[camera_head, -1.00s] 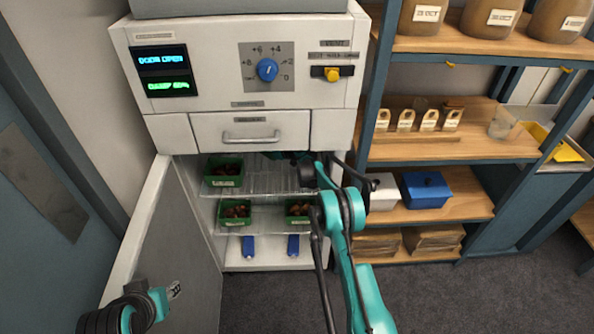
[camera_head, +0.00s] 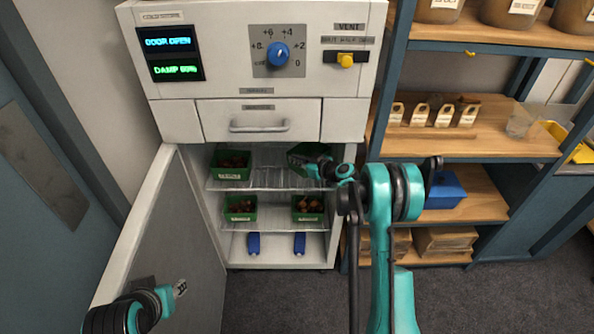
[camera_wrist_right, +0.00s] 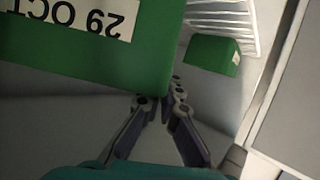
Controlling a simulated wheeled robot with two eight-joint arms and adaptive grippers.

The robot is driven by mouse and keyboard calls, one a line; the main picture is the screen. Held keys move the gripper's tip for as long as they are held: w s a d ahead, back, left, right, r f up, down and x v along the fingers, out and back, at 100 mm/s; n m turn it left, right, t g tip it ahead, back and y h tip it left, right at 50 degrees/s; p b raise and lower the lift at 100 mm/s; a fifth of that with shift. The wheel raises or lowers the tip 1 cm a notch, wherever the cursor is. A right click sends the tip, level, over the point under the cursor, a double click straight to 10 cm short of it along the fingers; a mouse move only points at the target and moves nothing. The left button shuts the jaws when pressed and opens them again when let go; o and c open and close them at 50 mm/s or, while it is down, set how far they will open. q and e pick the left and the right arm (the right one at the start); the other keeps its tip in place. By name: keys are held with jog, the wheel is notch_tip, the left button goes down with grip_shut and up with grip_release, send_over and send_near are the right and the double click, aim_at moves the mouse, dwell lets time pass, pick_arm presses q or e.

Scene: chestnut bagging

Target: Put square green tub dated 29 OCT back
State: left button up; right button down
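The square green tub (camera_head: 298,160) shows at the right of the cabinet's upper shelf level, partly hidden by my right gripper (camera_head: 322,169). In the right wrist view the tub (camera_wrist_right: 95,65) is close up, with its white 29 OCT label upside down. The fingers of my right gripper (camera_wrist_right: 160,98) close together at the tub's rim near a corner and appear to hold it. Whether the tub touches the shelf cannot be told. My left gripper (camera_head: 180,288) is at the lower left, in front of the open door, too small to read.
Another green tub (camera_head: 231,173) stands left on the upper wire shelf (camera_head: 265,179). Two more tubs, left (camera_head: 240,215) and right (camera_head: 307,217), stand on the shelf below. Blue bars lie on the cabinet floor. The open door (camera_head: 165,230) bounds the left side; a shelf rack stands right.

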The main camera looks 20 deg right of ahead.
jog(key=f+b, duration=0.1)
jog(key=s+f+b, duration=0.1)
jog(key=f, duration=0.1)
jog(key=shift+d+f, duration=0.15)
jog(key=shift+w+f, duration=0.1)
jog(key=shift+f, duration=0.15)
jog(key=shift+r, duration=0.2)
jog(key=c, duration=1.7)
grip_release()
